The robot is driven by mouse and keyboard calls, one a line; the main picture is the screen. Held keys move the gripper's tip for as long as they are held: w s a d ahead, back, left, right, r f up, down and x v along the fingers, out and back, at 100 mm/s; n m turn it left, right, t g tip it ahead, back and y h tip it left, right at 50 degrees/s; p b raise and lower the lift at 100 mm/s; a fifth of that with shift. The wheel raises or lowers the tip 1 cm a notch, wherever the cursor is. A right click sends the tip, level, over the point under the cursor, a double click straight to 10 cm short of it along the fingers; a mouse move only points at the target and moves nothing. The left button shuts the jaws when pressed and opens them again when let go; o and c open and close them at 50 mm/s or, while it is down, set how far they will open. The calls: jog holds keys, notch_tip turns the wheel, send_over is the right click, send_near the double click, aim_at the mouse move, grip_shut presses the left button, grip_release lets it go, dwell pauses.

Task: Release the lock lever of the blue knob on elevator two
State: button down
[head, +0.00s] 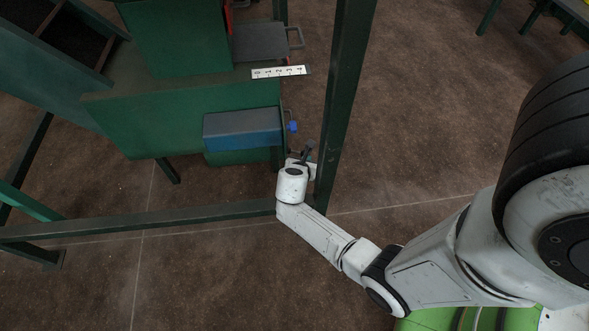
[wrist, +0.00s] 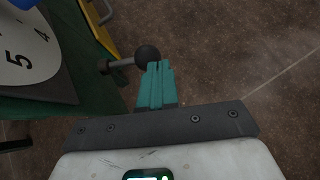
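The blue knob (head: 293,126) sticks out from the right side of a blue box on a green machine. In the wrist view, part of something blue (wrist: 22,3) shows at the top left corner, above a white numbered dial (wrist: 27,55). A lever with a black ball end (wrist: 147,54) and a grey rod stands out from the green side below the dial. My gripper (wrist: 158,66) has its teal fingers together, with the tips right at the ball's lower right. I cannot tell whether they touch it. In the head view, my gripper (head: 309,148) is just below the knob.
The blue box (head: 240,131) sits on the green machine body. A green upright post (head: 344,95) stands close to the right of my gripper, and a low green beam (head: 150,217) runs across the floor. A white numbered strip (head: 281,72) lies above. Brown floor is open at the right.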

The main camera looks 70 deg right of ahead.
jog(key=shift+s+d+p, duration=0.15)
jog(key=shift+d+p, duration=0.2)
jog(key=shift+d, duration=0.4)
jog(key=shift+s+d+p, duration=0.15)
jog(key=shift+d+p, duration=0.15)
jog(key=shift+d, duration=0.4)
